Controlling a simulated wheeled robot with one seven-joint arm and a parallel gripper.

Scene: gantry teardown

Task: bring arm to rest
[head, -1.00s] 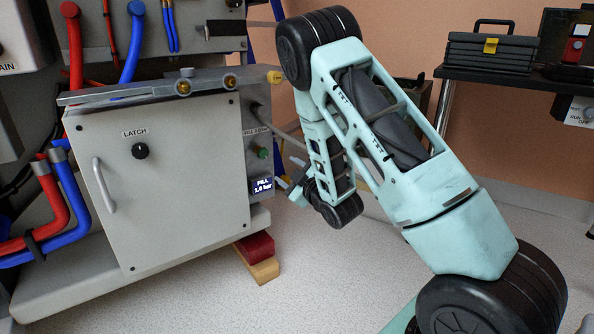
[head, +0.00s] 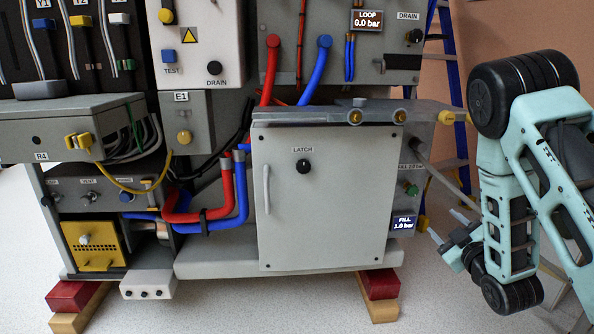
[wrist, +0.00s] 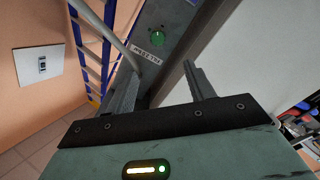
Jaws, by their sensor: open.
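My gripper (head: 447,225) is at the right of the head view, beside the right end of the grey machine, with its fingers pointing left towards it. In the wrist view my gripper (wrist: 160,85) shows two grey fingers spread apart with nothing between them. My arm is folded, with its elbow high and its forearm hanging down. The fingers look close to the machine's side panel with a green knob (wrist: 157,37); I cannot tell the exact gap.
The machine's cabinet door (head: 330,200) marked LATCH is closed. A FILL display (head: 403,222) reads 1.0 bar and a LOOP display (head: 367,20) reads 0.0 bar. A blue ladder (head: 451,85) stands behind. Red and wooden blocks (head: 380,295) support the machine. The floor in front is clear.

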